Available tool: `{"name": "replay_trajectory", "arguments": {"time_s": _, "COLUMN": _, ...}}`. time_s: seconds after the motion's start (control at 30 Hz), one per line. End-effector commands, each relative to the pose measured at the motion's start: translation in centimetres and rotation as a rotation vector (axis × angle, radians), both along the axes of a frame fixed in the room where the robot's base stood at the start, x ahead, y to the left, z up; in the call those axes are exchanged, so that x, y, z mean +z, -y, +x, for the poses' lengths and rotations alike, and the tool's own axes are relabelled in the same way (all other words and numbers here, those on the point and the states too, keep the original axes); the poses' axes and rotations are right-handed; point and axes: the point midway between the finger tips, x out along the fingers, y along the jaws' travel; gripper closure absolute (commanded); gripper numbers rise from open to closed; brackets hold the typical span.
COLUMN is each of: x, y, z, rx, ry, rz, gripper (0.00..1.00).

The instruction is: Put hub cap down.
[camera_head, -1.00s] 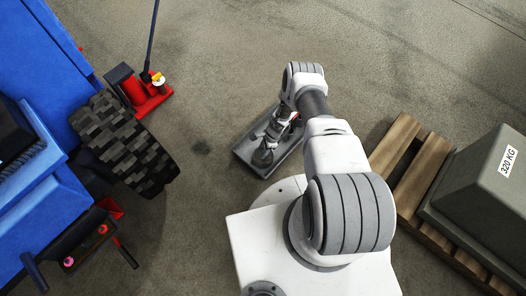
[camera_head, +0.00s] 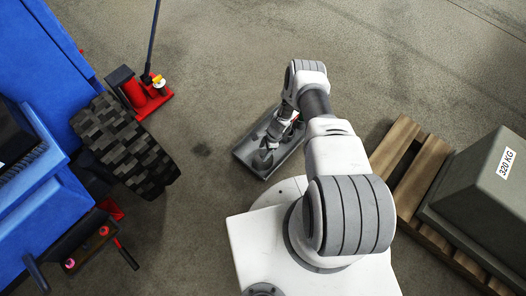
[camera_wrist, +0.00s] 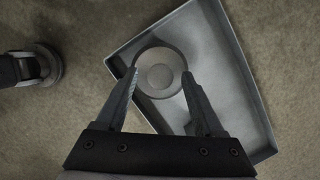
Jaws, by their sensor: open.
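The hub cap (camera_wrist: 159,76) is a round grey disc with a raised ring. In the wrist view it lies in a shallow grey tray (camera_wrist: 247,88), near the tray's left wall. My gripper (camera_wrist: 160,80) is open, with one finger on each side of the hub cap; I cannot tell whether either finger touches it. In the head view the tray (camera_head: 287,158) lies on the floor ahead of my base, and my gripper (camera_head: 264,160) is over it. The hub cap is not clearly visible there, as my arm covers part of the tray.
A blue vehicle (camera_head: 45,200) with a black treaded tyre (camera_head: 125,145) stands at the left. A red jack (camera_head: 143,92) is beside the tyre. A grey 320 KG weight (camera_head: 480,190) rests on a wooden pallet (camera_head: 408,165) at the right. The floor beyond the tray is clear.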

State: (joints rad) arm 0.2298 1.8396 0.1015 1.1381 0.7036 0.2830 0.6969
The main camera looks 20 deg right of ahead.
Motion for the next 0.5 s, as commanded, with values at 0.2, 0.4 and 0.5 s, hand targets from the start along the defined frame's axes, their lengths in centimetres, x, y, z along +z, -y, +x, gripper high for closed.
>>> {"name": "replay_trajectory", "arguments": {"time_s": 0.2, "x": 5.5, "y": 1.4, "z": 0.1, "rx": -0.001, "ry": 0.002, "rz": 0.001, "gripper": 0.30}}
{"name": "replay_trajectory", "arguments": {"time_s": 0.4, "x": 8.8, "y": 2.4, "z": 0.0, "rx": 0.001, "ry": 0.001, "rz": 0.001, "gripper": 0.30}}
{"name": "replay_trajectory", "arguments": {"time_s": 0.5, "x": 9.7, "y": 2.7, "z": -0.1, "rx": 0.000, "ry": 0.002, "rz": 0.001, "gripper": 0.30}}
